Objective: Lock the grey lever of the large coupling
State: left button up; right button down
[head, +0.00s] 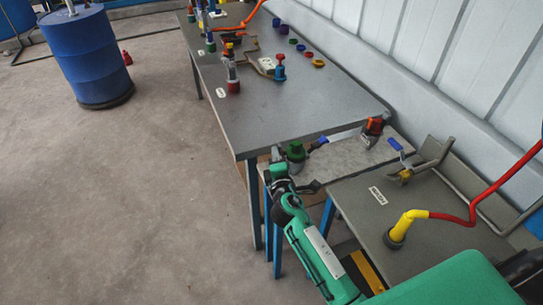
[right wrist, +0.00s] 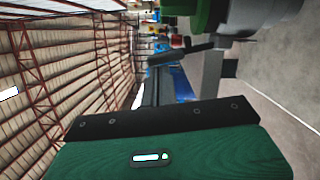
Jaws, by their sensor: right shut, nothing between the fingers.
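The large coupling (head: 295,152) has a green top and a dark body. It stands on the low grey bench, at its left edge in the head view. A blue-ended handle (head: 319,142) shows at its right. My right gripper (head: 277,156) is shut and empty, close to the left side of the coupling; I cannot tell whether they touch. In the right wrist view the coupling's green part (right wrist: 190,15) and grey body (right wrist: 252,14) show at the top. A dark grey bar (right wrist: 180,51) lies below them; whether it is the grey lever is unclear. My left gripper is not in view.
A yellow-and-red hose (head: 440,214) rises from the near table. The long grey table (head: 285,105) lies behind, with several fittings. The floor at left is clear up to a blue barrel (head: 88,55).

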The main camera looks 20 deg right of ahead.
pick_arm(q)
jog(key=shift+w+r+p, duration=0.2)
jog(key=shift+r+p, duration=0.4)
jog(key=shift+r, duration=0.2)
pick_arm(e)
jog(key=shift+d+r+m+g, duration=0.3)
jog(key=shift+d+m, duration=0.4)
jog(key=shift+m, duration=0.4)
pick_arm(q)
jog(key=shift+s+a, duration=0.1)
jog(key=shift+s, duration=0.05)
pick_arm(e)
jog(key=shift+w, duration=0.1)
